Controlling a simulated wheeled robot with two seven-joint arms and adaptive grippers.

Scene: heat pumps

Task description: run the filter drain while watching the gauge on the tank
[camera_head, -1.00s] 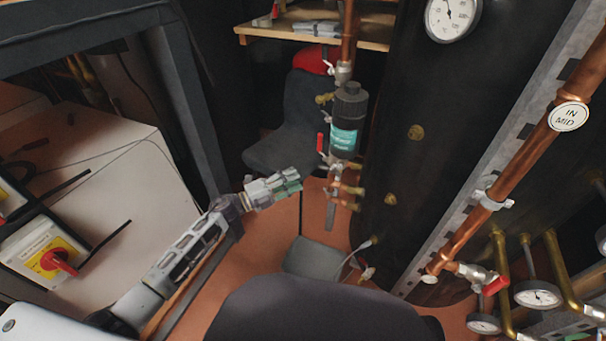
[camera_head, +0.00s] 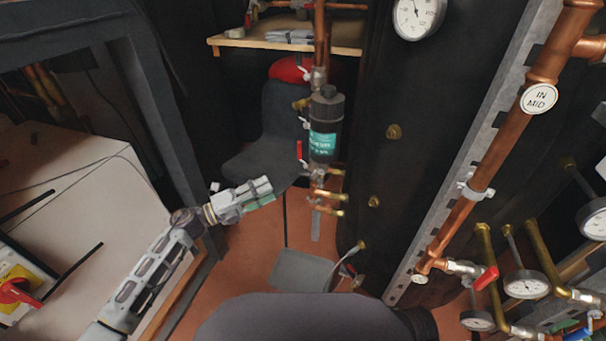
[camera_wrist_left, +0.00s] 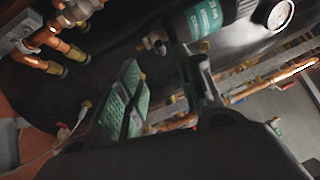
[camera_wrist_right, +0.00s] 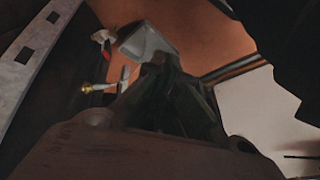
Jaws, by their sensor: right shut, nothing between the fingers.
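The filter (camera_head: 325,130) is a black cylinder with a teal label, upright on a copper pipe in the middle of the head view. A red lever (camera_head: 299,150) stands at its left. The small brass drain fittings (camera_head: 328,196) sit below it. The round white gauge (camera_head: 417,14) on the dark tank (camera_head: 440,120) is at the top, partly cut off; its needle points up and left. My left gripper (camera_head: 266,190) is open and empty, left of and below the filter, apart from it. The filter (camera_wrist_left: 208,20) also shows beyond its fingers. My right gripper (camera_wrist_right: 165,75) is shut and empty, low above the floor.
A copper pipe tagged IN MID (camera_head: 540,98) slants down at right, with a red-handled valve (camera_head: 486,278) and several gauges at its foot. A wooden shelf (camera_head: 235,44) is behind the filter. A chair (camera_head: 265,150) stands behind my left gripper. A white cabinet (camera_head: 90,190) is at left.

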